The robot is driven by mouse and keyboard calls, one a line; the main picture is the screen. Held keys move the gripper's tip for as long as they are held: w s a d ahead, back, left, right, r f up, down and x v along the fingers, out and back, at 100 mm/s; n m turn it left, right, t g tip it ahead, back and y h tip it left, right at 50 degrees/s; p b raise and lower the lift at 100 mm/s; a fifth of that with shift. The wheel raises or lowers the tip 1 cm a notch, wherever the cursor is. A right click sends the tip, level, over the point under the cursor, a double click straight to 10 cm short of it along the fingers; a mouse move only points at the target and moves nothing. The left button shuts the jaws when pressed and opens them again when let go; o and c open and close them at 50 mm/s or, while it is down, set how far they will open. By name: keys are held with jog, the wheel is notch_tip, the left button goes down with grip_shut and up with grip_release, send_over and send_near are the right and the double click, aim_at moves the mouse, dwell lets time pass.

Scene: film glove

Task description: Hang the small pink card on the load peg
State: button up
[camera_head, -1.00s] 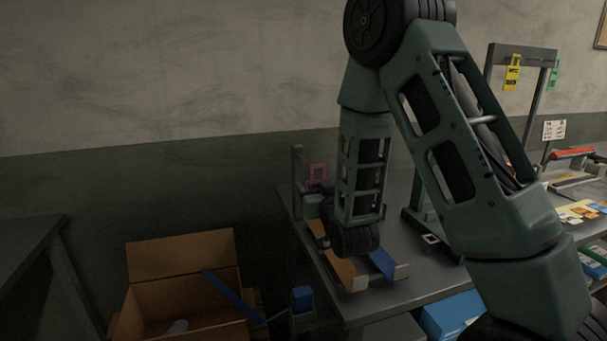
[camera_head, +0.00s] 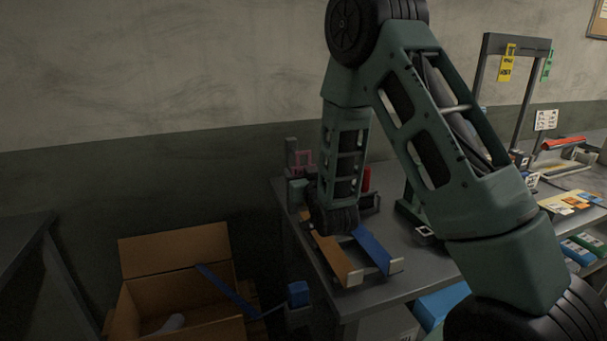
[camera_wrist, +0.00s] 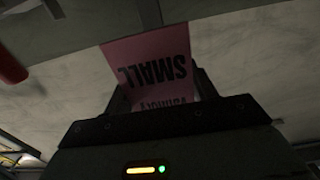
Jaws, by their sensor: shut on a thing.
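The small pink card (camera_wrist: 152,58), printed "SMALL", is held between the fingers of my gripper (camera_wrist: 160,96) in the wrist view. My gripper is shut on its lower part. My wrist hides most of the gripper there. A dark upright post (camera_head: 291,152) stands close beside the card in that picture. I cannot make out the load peg for certain, nor whether the card touches anything.
A red cylinder (camera_head: 366,179) stands right of my forearm. Orange (camera_head: 338,262) and blue (camera_head: 371,249) channels lie on the bench (camera_head: 345,300) at its front. A yellow card (camera_head: 506,63) hangs on a frame at right. An open cardboard box (camera_head: 175,252) is at left.

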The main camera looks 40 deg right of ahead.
aim_at(293, 166)
jog(key=shift+p+x, duration=0.65)
jog(key=shift+x, duration=1.6)
jog(key=shift+w+d+f+b, duration=0.2)
jog(key=shift+w+f+b, duration=0.45)
jog(key=shift+b, duration=0.3)
jog(key=o, duration=1)
